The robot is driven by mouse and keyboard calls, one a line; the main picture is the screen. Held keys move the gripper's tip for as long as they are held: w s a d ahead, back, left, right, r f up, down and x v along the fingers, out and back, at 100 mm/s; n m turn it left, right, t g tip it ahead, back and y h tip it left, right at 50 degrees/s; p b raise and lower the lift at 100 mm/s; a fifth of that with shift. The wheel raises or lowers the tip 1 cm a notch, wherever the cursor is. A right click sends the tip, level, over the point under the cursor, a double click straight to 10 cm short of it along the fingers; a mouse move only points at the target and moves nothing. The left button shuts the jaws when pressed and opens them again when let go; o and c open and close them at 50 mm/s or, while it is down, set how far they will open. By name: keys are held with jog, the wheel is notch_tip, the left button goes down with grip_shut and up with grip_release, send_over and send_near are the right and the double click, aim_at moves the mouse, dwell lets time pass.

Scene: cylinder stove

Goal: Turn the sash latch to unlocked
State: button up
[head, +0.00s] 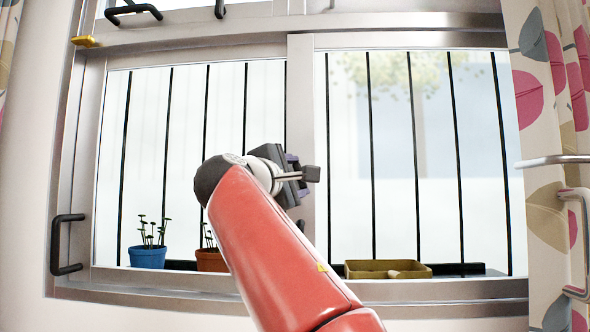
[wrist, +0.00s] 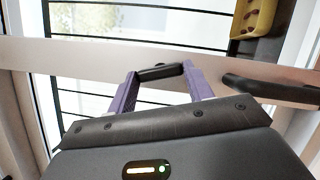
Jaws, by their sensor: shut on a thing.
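The sash latch (head: 311,174) is a small dark lever on the upright stile (head: 301,100) where the two window sashes meet. In the head view its end sticks out to the right of my gripper (head: 294,178). In the wrist view the latch (wrist: 158,72) lies between the two purple fingers of my gripper (wrist: 160,82). The fingers are shut on it. My gripper and arm hide the latch's base in the head view, so I cannot tell whether it is locked.
A dark handle (wrist: 268,90) is close beside my gripper on the stile. Black bars stand behind the glass. A blue pot (head: 147,257), a brown pot (head: 211,261) and a yellow tray (head: 370,270) are at the sill. A black handle (head: 58,246) is left; a patterned curtain (head: 548,110) hangs right.

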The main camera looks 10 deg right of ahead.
jog(key=shift+m+g+y, duration=0.3)
jog(key=shift+m+g, duration=0.3)
jog(key=shift+m, duration=1.1)
jog(key=shift+r, duration=0.1)
jog(key=o, duration=1)
jog(key=shift+a, duration=0.1)
jog(key=v, duration=0.7)
jog(key=shift+s+a+b, duration=0.25)
jog(key=shift+s+b, duration=0.05)
jog(key=shift+b, duration=0.05)
